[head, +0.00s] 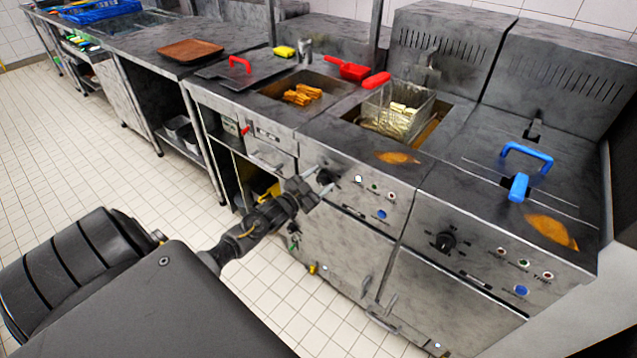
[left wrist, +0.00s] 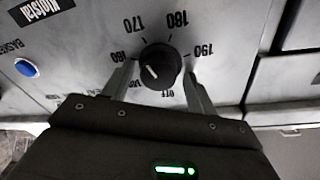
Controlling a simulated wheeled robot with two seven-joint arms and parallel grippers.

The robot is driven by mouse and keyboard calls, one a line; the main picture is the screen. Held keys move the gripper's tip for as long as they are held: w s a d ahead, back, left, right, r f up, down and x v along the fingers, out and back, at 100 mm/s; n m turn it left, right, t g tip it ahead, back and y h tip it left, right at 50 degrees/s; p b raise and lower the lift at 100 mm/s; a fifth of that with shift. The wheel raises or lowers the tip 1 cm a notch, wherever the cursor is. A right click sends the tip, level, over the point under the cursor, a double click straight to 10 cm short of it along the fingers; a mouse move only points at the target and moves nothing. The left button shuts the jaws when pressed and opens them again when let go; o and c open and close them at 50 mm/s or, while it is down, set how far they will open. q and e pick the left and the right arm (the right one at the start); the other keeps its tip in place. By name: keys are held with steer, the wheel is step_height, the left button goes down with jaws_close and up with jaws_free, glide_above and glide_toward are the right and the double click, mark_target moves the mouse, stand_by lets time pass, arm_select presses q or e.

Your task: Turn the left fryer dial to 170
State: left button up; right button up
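The left fryer dial (left wrist: 160,65) is a round black knob with a white mark, seen upside down in the left wrist view among the numbers 160, 170, 180, 190 and an off label. In the head view the dial (head: 326,176) is partly hidden by my left gripper (head: 318,181). That gripper (left wrist: 160,62) is open, with one finger on each side of the dial and a small gap showing beside the knob. My right gripper is not in view.
The left fryer holds a basket of fries (head: 398,112). The right fryer has its own dial (head: 445,241) and a blue handle (head: 526,158) on top. A blue button (left wrist: 27,67) sits on the panel near the dial. The tiled floor (head: 110,165) is clear.

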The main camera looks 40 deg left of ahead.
arm_select(q)
steer(key=shift+s+a+f, duration=0.1)
steer(key=shift+s+f, duration=0.05)
steer(key=shift+f, duration=0.1)
steer(key=shift+s+f, duration=0.15)
steer(key=shift+s, duration=0.4)
steer(key=s, duration=0.9)
steer(key=shift+s+a+b, duration=0.3)
steer(key=shift+a+b, duration=0.05)
steer(key=shift+a, duration=0.05)
